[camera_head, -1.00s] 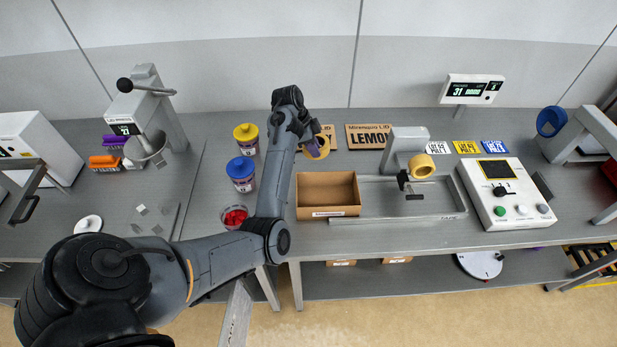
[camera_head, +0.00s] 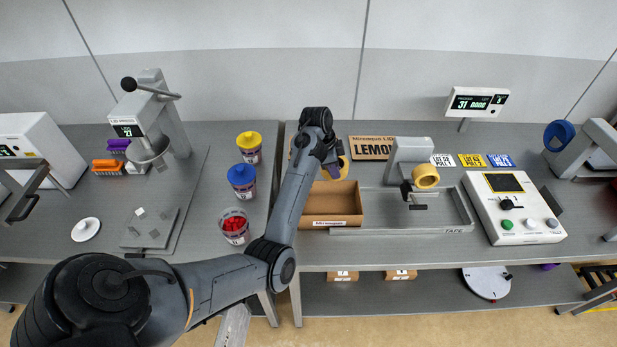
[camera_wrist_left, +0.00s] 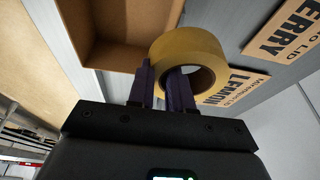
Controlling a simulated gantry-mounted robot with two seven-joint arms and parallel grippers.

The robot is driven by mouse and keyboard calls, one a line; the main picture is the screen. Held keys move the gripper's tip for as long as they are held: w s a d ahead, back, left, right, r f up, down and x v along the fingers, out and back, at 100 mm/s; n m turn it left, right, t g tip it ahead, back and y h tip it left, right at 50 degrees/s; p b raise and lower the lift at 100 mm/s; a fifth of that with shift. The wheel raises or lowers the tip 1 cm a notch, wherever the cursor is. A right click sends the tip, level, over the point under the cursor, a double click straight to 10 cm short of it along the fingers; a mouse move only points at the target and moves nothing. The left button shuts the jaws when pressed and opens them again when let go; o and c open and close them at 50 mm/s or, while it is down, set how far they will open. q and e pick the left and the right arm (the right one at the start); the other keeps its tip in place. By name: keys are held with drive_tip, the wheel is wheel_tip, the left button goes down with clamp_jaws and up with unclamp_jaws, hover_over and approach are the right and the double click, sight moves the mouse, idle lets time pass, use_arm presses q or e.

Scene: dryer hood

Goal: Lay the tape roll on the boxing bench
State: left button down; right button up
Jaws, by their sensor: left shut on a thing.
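The tape roll (camera_head: 344,166) is a yellow ring, partly hidden behind my left gripper (camera_head: 330,170) in the head view. In the left wrist view the left gripper (camera_wrist_left: 160,87) is shut on the roll's wall, with one finger in the hole of the tape roll (camera_wrist_left: 206,45) and one outside it. The roll is just behind the open cardboard box (camera_head: 349,220) on the grey boxing bench (camera_head: 360,250). Whether the roll touches the bench is not clear. My right gripper is not in view.
A tape dispenser (camera_head: 407,155) with another yellow roll (camera_head: 426,176) stands right of the box on a metal tray (camera_head: 460,212). A LEMON board (camera_head: 371,147) lies behind. A control box (camera_head: 512,208) stands further right.

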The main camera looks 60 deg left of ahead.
use_arm(q)
drive_tip(key=s+a+f, duration=0.1)
drive_tip(key=a+f, duration=0.1)
drive_tip(key=a, duration=0.1)
drive_tip(key=s+a+f, duration=0.1)
drive_tip(key=a+f, duration=0.1)
drive_tip(key=a, duration=0.1)
drive_tip(key=s+a+f, duration=0.1)
drive_tip(key=a+f, duration=0.1)
drive_tip(key=a, duration=0.2)
drive_tip(key=shift+f, duration=0.15)
drive_tip(key=shift+f+b, duration=0.3)
drive_tip(key=shift+f, duration=1.8)
drive_tip(key=shift+a, duration=0.1)
drive_tip(key=c, duration=1)
unclamp_jaws()
drive_tip(key=shift+f, duration=0.15)
drive_tip(key=shift+c, duration=0.2)
drive_tip(key=v, duration=1.2)
drive_tip(key=shift+p, duration=0.3)
drive_tip(key=shift+r, duration=0.25)
